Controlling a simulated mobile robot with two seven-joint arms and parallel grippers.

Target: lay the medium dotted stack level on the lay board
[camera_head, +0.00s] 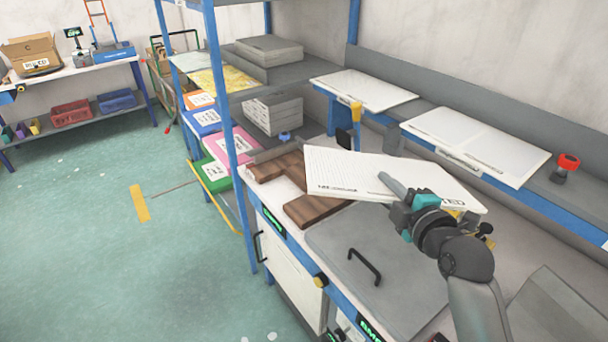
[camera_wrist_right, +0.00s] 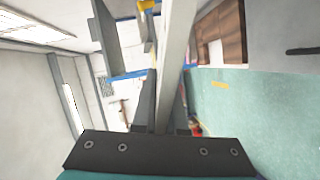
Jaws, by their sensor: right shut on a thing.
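A white stack of sheets (camera_head: 345,174) with small print along its edges is held over the bench in the head view. I take it to be the medium dotted stack; its dots are too small to make out. My right gripper (camera_head: 388,182) is shut on its near right part, one finger lying across the top. In the right wrist view the stack (camera_wrist_right: 177,55) shows edge-on between the fingers. The brown wooden lay board (camera_head: 315,209) lies on the bench below and left of the stack, which partly hides it. My left gripper is not in view.
A grey panel with a black handle (camera_head: 365,267) lies right of the board. Two white slabs (camera_head: 365,90) (camera_head: 475,144) rest on the raised back ledge. A blue shelf post (camera_head: 231,140) stands left. Grey stacks (camera_head: 272,112) sit on the shelves. A red-topped item (camera_head: 568,163) stands far right.

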